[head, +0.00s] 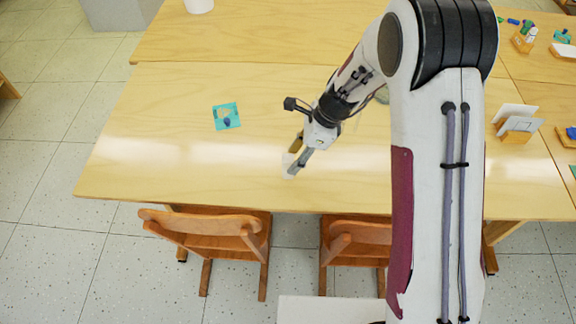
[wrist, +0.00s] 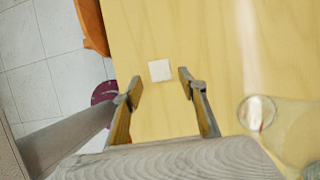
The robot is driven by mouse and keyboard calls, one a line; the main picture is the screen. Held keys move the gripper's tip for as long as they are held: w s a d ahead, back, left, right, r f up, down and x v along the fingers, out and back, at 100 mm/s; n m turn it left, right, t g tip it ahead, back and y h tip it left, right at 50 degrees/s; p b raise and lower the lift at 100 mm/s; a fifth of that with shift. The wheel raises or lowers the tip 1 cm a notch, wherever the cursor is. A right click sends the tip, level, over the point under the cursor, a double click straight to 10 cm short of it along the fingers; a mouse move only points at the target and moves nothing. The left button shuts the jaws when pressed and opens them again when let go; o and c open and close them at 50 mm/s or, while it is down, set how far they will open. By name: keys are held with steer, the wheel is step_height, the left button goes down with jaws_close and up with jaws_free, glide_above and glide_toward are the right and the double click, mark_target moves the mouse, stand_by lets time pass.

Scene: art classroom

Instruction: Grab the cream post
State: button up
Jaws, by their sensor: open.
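The cream post shows in the wrist view as a small pale square (wrist: 160,70) on the wooden table, seen from nearly straight above. It lies just beyond my fingertips and between their lines. My gripper (wrist: 160,84) is open, one finger on each side, with nothing held. In the head view my gripper (head: 293,163) points down near the table's front edge. A pale shape, likely the post (head: 287,160), shows faintly at the fingertips there. I cannot tell its height or the exact gap to the fingers.
A clear, bottle-like thing (wrist: 257,113) lies or stands right of my gripper in the wrist view. A teal square (head: 227,117) with a blue piece on it lies to the left. Two chairs (head: 205,222) stand at the front edge. A card holder (head: 516,130) is at the right.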

mark_target(288, 165)
steer(key=shift+f, duration=0.1)
steer(key=shift+x, duration=2.5)
steer(key=shift+w+a, duration=0.1)
steer(key=shift+w, duration=0.05)
steer(key=shift+c, duration=0.4)
jaws_close()
